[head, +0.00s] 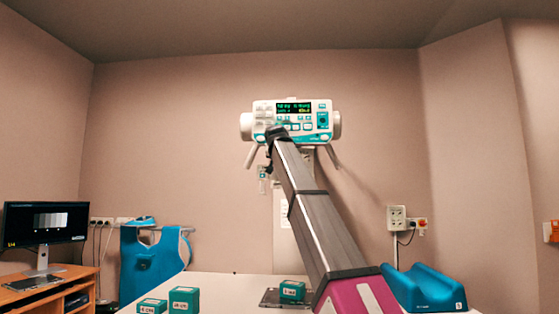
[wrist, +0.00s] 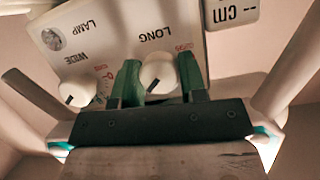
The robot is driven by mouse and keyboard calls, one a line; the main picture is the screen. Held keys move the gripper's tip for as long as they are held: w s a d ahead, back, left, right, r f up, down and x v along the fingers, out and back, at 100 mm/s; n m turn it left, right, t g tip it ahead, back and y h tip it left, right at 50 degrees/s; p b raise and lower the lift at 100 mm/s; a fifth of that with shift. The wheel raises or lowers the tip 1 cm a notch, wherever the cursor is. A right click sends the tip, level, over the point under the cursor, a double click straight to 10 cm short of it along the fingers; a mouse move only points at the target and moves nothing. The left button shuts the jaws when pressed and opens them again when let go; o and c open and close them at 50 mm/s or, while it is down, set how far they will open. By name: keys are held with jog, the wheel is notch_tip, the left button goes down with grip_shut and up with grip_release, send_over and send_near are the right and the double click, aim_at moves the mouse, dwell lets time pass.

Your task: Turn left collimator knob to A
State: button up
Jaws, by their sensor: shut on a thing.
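The collimator head (head: 318,107) hangs at the back centre in the head view, with a lit green display and a row of buttons. In the wrist view its panel (wrist: 120,40) shows upside down, with the labels LAMP, WIDE and LONG. A white round knob (wrist: 158,72) by LONG sits between the two green fingers of my gripper (wrist: 160,78), which is shut on it. Its dark mark points to the lower left. A second white knob (wrist: 77,82) by WIDE is free. In the head view my gripper (head: 278,132) covers the panel's lower left and hides the held knob. Letters around it are unreadable.
A white table (head: 235,288) below carries green boxes (head: 184,300) and a blue cradle (head: 424,289). Two pale handles slope down from the collimator's sides. A monitor (head: 45,223) stands on a desk at left.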

jog(key=shift+n+h, duration=1.9)
jog(key=shift+n, duration=1.1)
jog(key=shift+t, duration=0.3)
jog(key=o, duration=0.9)
jog(key=shift+s+a, duration=0.1)
jog(key=v, duration=1)
jog(key=shift+s+a+r, duration=0.1)
jog(key=shift+s+a, duration=0.05)
jog(key=shift+s, duration=0.15)
